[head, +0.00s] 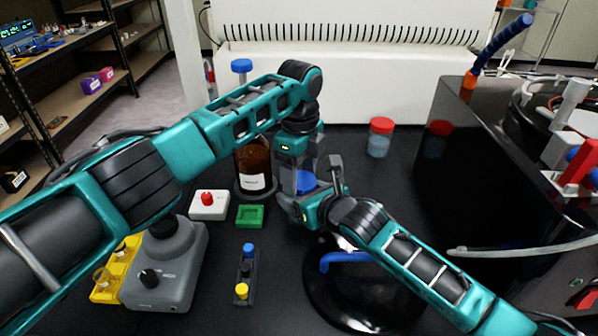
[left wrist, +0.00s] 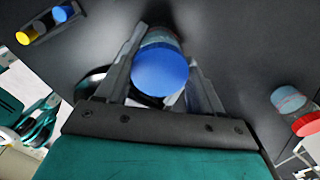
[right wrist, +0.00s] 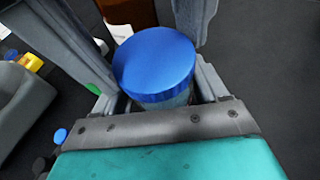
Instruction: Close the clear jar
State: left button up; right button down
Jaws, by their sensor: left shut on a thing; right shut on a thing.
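The clear jar (right wrist: 180,100) has a blue lid (right wrist: 154,62) on its top. Only a little of the clear wall shows below the lid; I cannot tell whether the lid is screwed tight. In the head view the lid (head: 306,181) is partly hidden by my grippers. My left gripper (head: 300,192) reaches down from above and is shut on the blue lid, which fills the space between its fingers in the left wrist view (left wrist: 160,68). My right gripper (head: 318,197) comes in from the right side, low down, and is shut on the jar's body.
A brown bottle (head: 253,165) stands just behind left. A red-lidded jar (head: 379,140) stands behind right. A red-button box (head: 208,204), green tray (head: 250,216), vial rack (head: 245,272) and grey mixer (head: 168,265) are left. A black round lid (head: 350,300) lies in front; a black cabinet (head: 460,170) stands right.

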pick_arm(q)
jog(key=m, duration=0.3)
jog(key=shift+w+a, duration=0.15)
jog(key=shift+a, duration=0.05)
pick_arm(e)
jog(key=shift+d, duration=0.1)
pick_arm(q)
jog(key=m, duration=0.5)
jog(key=shift+w, duration=0.15)
jog(key=o, duration=1)
jog(key=shift+d, duration=0.2)
jog(key=shift+r, duration=2.3)
